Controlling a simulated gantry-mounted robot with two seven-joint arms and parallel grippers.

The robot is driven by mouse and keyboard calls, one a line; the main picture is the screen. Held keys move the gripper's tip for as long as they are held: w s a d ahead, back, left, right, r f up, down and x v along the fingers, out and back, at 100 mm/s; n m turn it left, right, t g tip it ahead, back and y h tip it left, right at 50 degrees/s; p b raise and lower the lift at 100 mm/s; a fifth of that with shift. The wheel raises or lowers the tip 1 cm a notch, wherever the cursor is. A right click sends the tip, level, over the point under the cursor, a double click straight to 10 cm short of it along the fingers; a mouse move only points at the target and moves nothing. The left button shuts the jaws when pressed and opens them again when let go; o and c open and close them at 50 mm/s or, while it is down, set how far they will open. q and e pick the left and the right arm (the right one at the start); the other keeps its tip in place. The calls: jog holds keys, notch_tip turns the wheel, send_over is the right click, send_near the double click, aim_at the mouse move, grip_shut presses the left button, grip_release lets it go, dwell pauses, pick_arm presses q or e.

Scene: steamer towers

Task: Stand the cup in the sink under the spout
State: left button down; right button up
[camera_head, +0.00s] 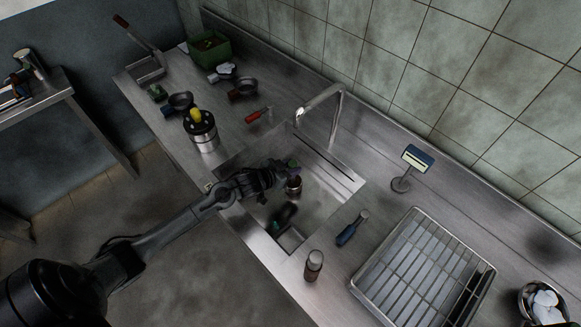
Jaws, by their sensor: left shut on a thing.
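My left arm reaches in from the left, and my left gripper (278,172) is over the sink (330,197). It is shut on the cup (294,186), a small dark, roughly cylindrical vessel with a purplish patch at its top. The gripper partly hides the cup, and I cannot tell whether its base touches the sink floor. The curved metal spout (318,103) rises from the back edge of the sink, with its outlet up and behind the cup in the picture. My right gripper is not in view.
A dark object with a green part (284,216) lies in the sink's front. A steel canister (202,135) stands left of the sink. A bottle (313,265), a blue-handled tool (351,230), a sign stand (403,183) and a drying rack (424,272) are to the right.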

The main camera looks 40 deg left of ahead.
pick_arm(q)
jog(key=shift+f, duration=0.2)
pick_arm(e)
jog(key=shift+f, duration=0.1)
pick_arm(q)
jog(key=c, duration=0.7)
grip_release()
jog(key=shift+o, duration=0.2)
jog(key=p+v, duration=0.1)
jog(key=v, duration=0.9)
jog(key=shift+s+r+p, duration=0.2)
jog(key=shift+s+p, duration=0.15)
jog(key=shift+p, duration=0.05)
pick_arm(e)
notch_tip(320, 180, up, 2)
